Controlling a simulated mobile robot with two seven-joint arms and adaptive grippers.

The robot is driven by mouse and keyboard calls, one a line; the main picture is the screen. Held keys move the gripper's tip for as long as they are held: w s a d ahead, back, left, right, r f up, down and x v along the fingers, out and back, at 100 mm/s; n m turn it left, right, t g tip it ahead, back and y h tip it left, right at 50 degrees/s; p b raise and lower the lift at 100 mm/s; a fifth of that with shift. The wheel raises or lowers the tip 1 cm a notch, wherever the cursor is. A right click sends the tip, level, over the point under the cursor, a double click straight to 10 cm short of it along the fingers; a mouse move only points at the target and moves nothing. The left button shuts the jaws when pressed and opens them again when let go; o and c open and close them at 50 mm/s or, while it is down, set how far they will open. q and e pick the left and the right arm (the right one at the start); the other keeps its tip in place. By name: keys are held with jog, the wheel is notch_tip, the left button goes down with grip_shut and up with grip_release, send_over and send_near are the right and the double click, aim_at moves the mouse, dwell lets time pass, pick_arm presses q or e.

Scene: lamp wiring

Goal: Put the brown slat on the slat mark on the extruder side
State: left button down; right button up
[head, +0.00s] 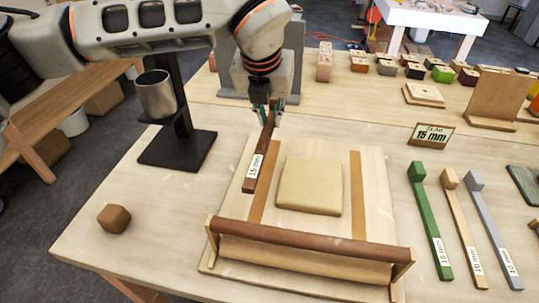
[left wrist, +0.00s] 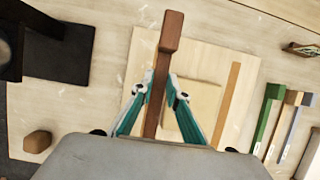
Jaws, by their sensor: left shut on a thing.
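My left gripper (head: 265,103) is shut on the brown slat (head: 257,165), which bears a "15 mm" label and extends forward from the fingers in the head view. The slat also shows in the left wrist view (left wrist: 167,50), between the fingers (left wrist: 165,92). It appears held over the left part of the pale board (head: 300,148). Two tan strip marks lie on the board; the left mark (head: 256,207), on the side of the black stand with a metal cylinder (head: 157,95), is partly hidden by the slat. The right mark (head: 358,190) is bare. My right gripper is out of view.
A tan slab (head: 310,187) lies between the marks. A brown roller bar (head: 310,240) spans the board's front. Green (head: 430,220), tan (head: 465,230) and grey (head: 494,230) slats lie at right. A brown block (head: 114,219) sits at left. A "15 mm" sign (head: 431,135) stands behind.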

aim_at(266, 134)
pick_arm(q)
notch_tip(266, 134, down, 12)
jog(key=shift+r, duration=0.15)
dwell(0.3)
jog(key=c, duration=2.2)
grip_release()
jog(key=shift+c, duration=0.2)
jog(key=v, duration=1.1)
jog(key=shift+s+a+r, duration=0.1)
jog(key=shift+r, duration=0.3)
jog(key=shift+s+r, duration=0.1)
